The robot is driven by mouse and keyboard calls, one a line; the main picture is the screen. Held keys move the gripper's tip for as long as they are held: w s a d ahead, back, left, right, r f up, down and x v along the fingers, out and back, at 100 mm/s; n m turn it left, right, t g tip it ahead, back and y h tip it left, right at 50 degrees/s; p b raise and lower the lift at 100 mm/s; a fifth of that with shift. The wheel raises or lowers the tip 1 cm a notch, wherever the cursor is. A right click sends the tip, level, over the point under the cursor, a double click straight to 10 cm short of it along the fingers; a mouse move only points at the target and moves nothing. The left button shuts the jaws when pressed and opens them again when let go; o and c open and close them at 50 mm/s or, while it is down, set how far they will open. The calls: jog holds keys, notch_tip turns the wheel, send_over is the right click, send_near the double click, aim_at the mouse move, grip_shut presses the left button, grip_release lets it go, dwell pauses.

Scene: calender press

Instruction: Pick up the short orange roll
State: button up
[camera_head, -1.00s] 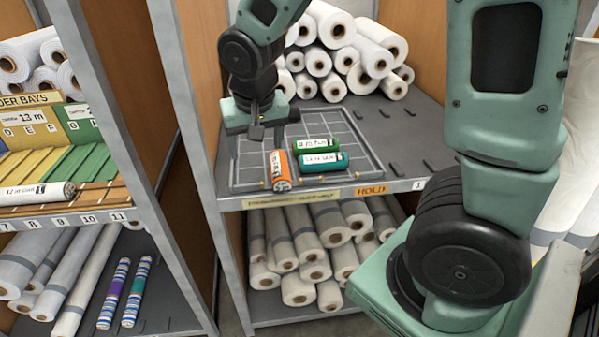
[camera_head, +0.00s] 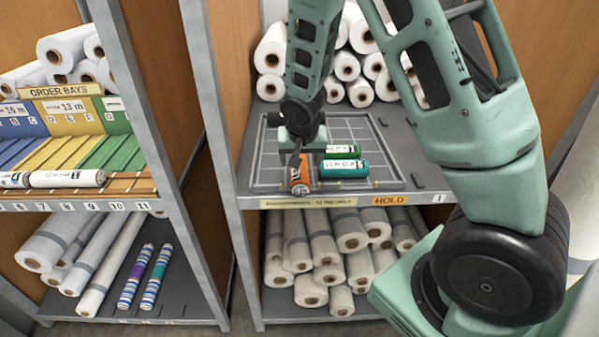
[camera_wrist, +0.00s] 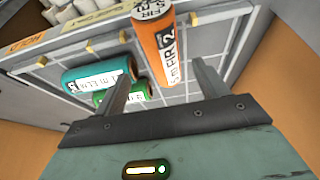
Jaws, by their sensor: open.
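The short orange roll (camera_head: 299,174) lies on the gridded tray (camera_head: 262,172) on the shelf, with its end toward the front edge. A teal roll (camera_head: 345,168) and a green roll (camera_head: 343,152) lie beside the orange roll on the right.
The teal roll (camera_wrist: 98,75) and green roll (camera_wrist: 120,93) lie close to the left finger in the wrist view. White rolls (camera_head: 350,68) are stacked behind the tray. The right part of the tray is clear. A shelf post (camera_head: 215,130) stands left.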

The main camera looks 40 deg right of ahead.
aim_at(299, 170)
jog(key=shift+a+p+x, duration=0.2)
jog(key=shift+p+x, duration=0.75)
jog(key=shift+x, duration=2.1)
jog(key=shift+w, duration=0.1)
jog(key=shift+c, duration=0.3)
jog(key=c, duration=1.1)
jog(key=shift+r, duration=0.1)
